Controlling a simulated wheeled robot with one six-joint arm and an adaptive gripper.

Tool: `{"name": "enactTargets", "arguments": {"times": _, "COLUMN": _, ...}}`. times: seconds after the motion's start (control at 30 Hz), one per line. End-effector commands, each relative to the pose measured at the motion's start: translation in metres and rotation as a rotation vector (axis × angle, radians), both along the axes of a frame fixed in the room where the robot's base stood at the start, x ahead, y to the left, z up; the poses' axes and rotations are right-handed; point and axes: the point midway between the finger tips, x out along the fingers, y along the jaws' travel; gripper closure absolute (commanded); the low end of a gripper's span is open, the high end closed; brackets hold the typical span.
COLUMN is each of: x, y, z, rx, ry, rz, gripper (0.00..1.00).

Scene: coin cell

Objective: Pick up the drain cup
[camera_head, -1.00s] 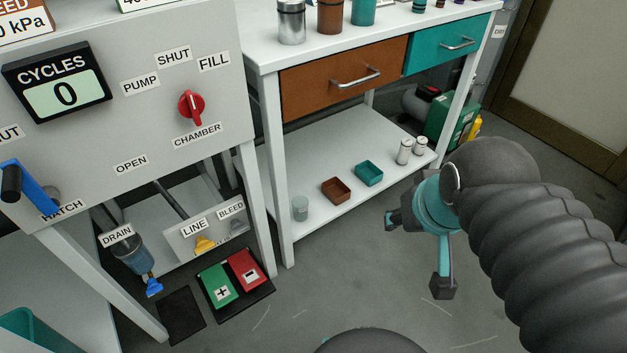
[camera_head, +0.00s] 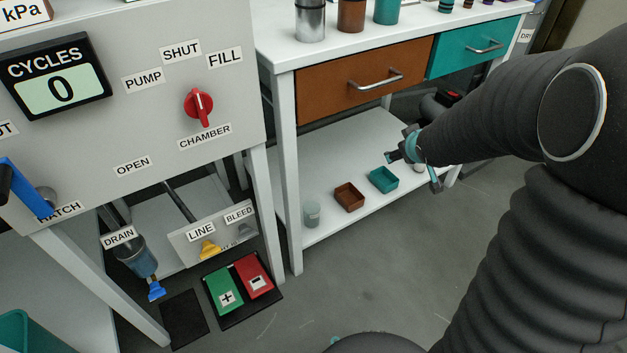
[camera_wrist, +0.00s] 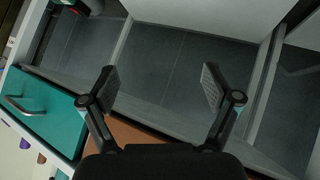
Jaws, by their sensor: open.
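A small clear cup (camera_head: 312,214) stands upright on the bench's lower shelf, near its left front corner. A clear blue-tinted vessel (camera_head: 140,262) with a blue valve hangs under the DRAIN label (camera_head: 118,237) on the machine. No label shows which of the two is the drain cup. My gripper (camera_head: 413,172) is at the right part of the shelf, well right of the clear cup and apart from it. In the wrist view my gripper (camera_wrist: 159,86) has its fingers spread with nothing between them. Neither the cup nor the vessel is visible in that view.
A brown tray (camera_head: 349,203) and a teal tray (camera_head: 370,181) lie on the shelf between cup and gripper. The bench top and drawers (camera_head: 365,80) overhang the shelf. A bench leg (camera_head: 287,180) stands left of the cup. Green and red pedals (camera_head: 240,287) lie on the floor.

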Motion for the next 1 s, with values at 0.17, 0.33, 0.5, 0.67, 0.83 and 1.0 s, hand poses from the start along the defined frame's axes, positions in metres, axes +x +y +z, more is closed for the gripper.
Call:
{"name": "enactTargets", "arguments": {"times": 0.17, "x": 0.039, "y": 0.015, "z": -0.066, "rx": 0.022, "ry": -0.031, "rz": 0.153, "gripper": 0.12}}
{"name": "enactTargets", "arguments": {"times": 0.33, "x": 0.059, "y": 0.037, "z": -0.128, "rx": 0.084, "ry": -0.064, "rz": 0.305, "gripper": 0.12}}
{"name": "enactTargets", "arguments": {"times": 0.5, "x": 0.061, "y": 0.063, "z": -0.192, "rx": 0.188, "ry": -0.092, "rz": 0.45, "gripper": 0.12}}
{"name": "enactTargets", "arguments": {"times": 0.67, "x": 0.048, "y": 0.089, "z": -0.249, "rx": 0.321, "ry": -0.117, "rz": 0.574, "gripper": 0.12}}
{"name": "enactTargets", "arguments": {"times": 0.83, "x": 0.024, "y": 0.11, "z": -0.292, "rx": 0.467, "ry": -0.143, "rz": 0.669, "gripper": 0.12}}
{"name": "enactTargets", "arguments": {"times": 1.0, "x": 0.006, "y": 0.122, "z": -0.314, "rx": 0.564, "ry": -0.161, "rz": 0.716, "gripper": 0.12}}
